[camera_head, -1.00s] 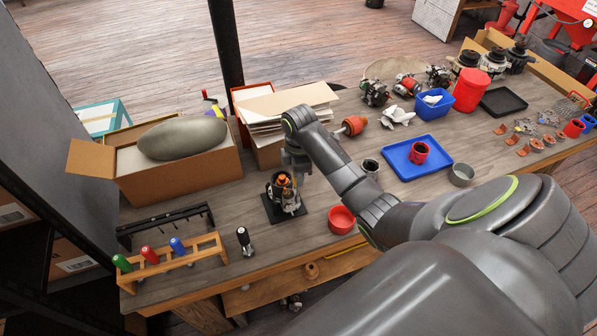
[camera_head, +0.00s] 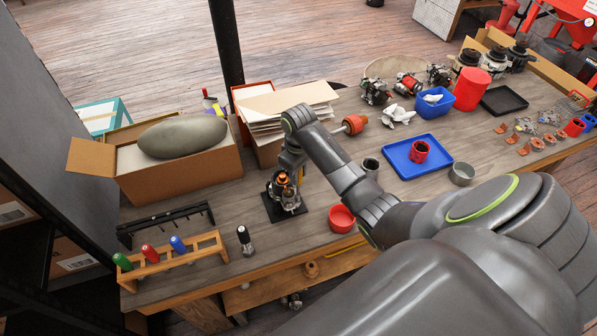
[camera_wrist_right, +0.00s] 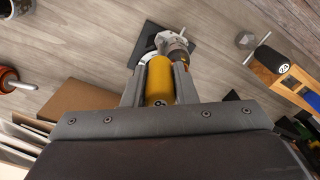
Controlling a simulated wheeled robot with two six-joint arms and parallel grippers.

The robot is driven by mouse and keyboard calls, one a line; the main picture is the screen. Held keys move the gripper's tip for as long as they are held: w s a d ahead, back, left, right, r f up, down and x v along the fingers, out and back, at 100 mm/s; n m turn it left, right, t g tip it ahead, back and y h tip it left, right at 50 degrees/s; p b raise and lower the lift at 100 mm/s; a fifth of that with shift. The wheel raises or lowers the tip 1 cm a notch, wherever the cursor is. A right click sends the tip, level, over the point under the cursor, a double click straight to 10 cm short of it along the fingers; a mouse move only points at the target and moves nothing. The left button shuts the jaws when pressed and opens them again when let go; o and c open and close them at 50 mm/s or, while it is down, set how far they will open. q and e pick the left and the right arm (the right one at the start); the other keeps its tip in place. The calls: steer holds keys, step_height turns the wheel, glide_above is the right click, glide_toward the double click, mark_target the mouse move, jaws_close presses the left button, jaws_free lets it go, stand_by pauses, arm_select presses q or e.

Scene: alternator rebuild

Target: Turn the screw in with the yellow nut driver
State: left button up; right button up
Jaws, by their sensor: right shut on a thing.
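My right gripper (camera_wrist_right: 159,85) is shut on the yellow nut driver (camera_wrist_right: 159,82), whose handle shows between the two fingers in the right wrist view. The driver points away from the gripper toward the alternator (camera_wrist_right: 172,42), which stands on a black base plate (camera_head: 270,212). In the head view the right gripper (camera_head: 287,170) is directly above the alternator (camera_head: 284,190), with copper-orange windings showing. The screw and the driver's tip are hidden, so I cannot tell whether they touch. My left gripper is not in view.
A wooden rack (camera_head: 205,248) holds green, red and blue drivers at the front left. A red bowl (camera_head: 341,218) is right of the alternator. A blue tray (camera_head: 400,168) and a cardboard box (camera_head: 200,182) stand further off.

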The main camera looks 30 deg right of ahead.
steer(key=m, duration=0.5)
steer(key=shift+a+m, duration=0.1)
steer(key=shift+m, duration=1.5)
steer(key=m, duration=0.6)
steer(key=shift+m, duration=0.4)
steer(key=shift+m, duration=0.8)
steer(key=m, duration=0.5)
steer(key=shift+w+a, duration=0.1)
steer(key=shift+r, duration=0.1)
